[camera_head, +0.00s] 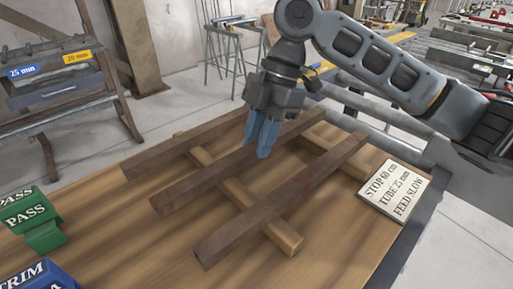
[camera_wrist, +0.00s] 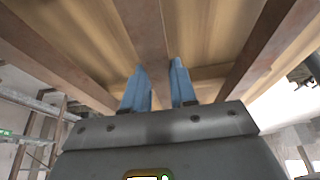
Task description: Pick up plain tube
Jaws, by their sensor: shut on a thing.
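Three long dark brown square-section bars lie side by side on lighter wooden battens (camera_head: 280,234); none shows a marking that I can read. My gripper (camera_head: 263,150) points down at the middle bar (camera_head: 205,187), with its two blue fingers shut on it partway along its length. The wrist view shows the middle bar (camera_wrist: 147,22) running between the fingertips (camera_wrist: 158,66). The near bar (camera_head: 270,212) and the far bar (camera_head: 155,160) lie apart from the fingers. My fingers hide part of the middle bar. Whether it is lifted off the battens I cannot tell.
The wooden table (camera_head: 130,240) bears a green PASS block (camera_head: 42,232) and a blue TRIM block (camera_head: 38,276) at left. A white card (camera_head: 396,190) reading "STOP 60 cm TUBE 25 mm FEED SLOW" lies at right. A rack (camera_head: 60,85) labelled 25 mm and 20 mm stands behind, left.

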